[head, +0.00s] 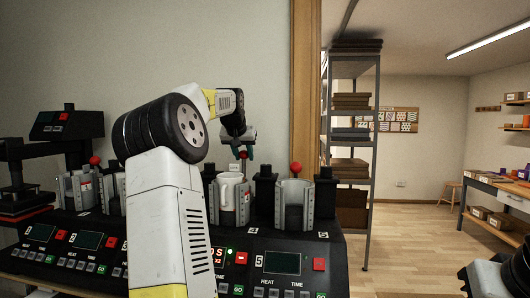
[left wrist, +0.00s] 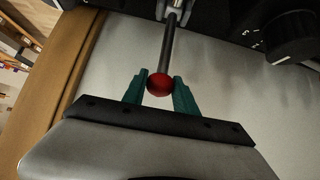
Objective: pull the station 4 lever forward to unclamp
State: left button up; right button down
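The station 4 lever's red knob (head: 243,155) stands above the press that holds a white mug (head: 229,192). My left gripper (head: 241,152) reaches it from above, and my left arm covers part of the station. In the left wrist view, the red knob (left wrist: 160,85) sits between the two teal fingers of my left gripper (left wrist: 160,86), which are closed up against its sides. The dark lever rod (left wrist: 167,45) runs from the knob towards the press. A dark part of my right arm shows at the lower right edge of the head view; its fingers are unclear.
Station 5 (head: 295,203), with its own red-knobbed lever (head: 295,168), stands empty to the right. More stations and a dark heat press (head: 60,150) are at the left. A control panel (head: 290,262) runs along the front. A shelf rack (head: 352,140) stands beyond the wooden post.

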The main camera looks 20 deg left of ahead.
aim_at(243, 163)
pick_arm(q)
jog(key=shift+c, duration=1.4)
jog(key=shift+s, duration=0.2)
jog(key=shift+s+d, duration=0.25)
jog(key=shift+s, duration=0.8)
jog(key=shift+s+d, duration=0.15)
jog(key=shift+s, duration=0.4)
jog(key=shift+s+d+f, duration=0.15)
jog(key=shift+s, duration=0.3)
